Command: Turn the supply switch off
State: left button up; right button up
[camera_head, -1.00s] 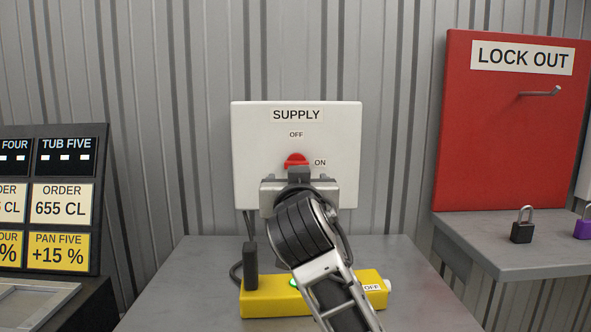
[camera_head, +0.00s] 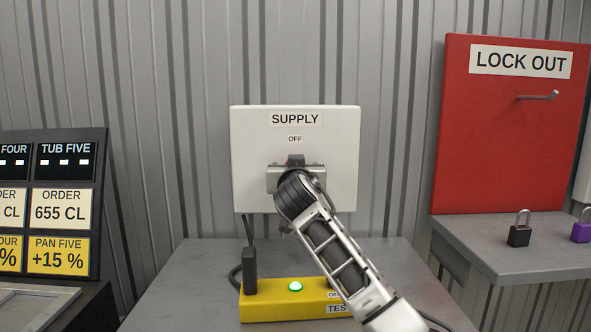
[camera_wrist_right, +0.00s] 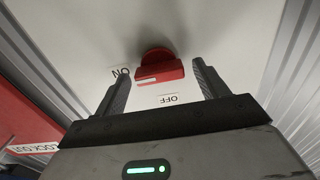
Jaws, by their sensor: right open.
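The white supply switch box (camera_head: 245,150) is on the corrugated wall, with an OFF label above its middle. Its red knob (camera_wrist_right: 158,66) shows in the right wrist view, with its white mark towards the ON label (camera_wrist_right: 120,72). The OFF label (camera_wrist_right: 170,99) is below the knob there. My right gripper (camera_wrist_right: 160,72) is open, with one finger on each side of the knob. No contact is visible. In the head view my right gripper (camera_head: 296,160) and wrist hide the knob and the ON label. My left gripper is not in view.
A yellow tester (camera_head: 262,303) with a lit green button stands on the grey table below, partly behind my right arm. A red LOCK OUT board (camera_head: 490,140) is at the right, with black (camera_head: 519,234) and purple padlocks (camera_head: 581,231) on a grey shelf. An order board (camera_head: 65,205) is left.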

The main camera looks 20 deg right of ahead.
jog(key=c, duration=1)
pick_arm(q)
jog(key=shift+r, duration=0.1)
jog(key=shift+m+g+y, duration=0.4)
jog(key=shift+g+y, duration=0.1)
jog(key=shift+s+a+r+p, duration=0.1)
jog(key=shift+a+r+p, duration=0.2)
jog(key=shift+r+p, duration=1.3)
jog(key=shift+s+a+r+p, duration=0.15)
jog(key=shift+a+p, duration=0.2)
jog(key=shift+p, duration=2.6)
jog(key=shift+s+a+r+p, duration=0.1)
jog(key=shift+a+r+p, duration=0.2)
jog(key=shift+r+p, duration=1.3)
pick_arm(e)
jog(key=shift+a+f+n+p, duration=0.1)
jog(key=shift+n+p, duration=0.25)
jog(key=shift+n, duration=4.15)
jog(key=shift+a+f+n+p, duration=0.1)
jog(key=shift+n+p, duration=0.2)
jog(key=shift+n, duration=4.2)
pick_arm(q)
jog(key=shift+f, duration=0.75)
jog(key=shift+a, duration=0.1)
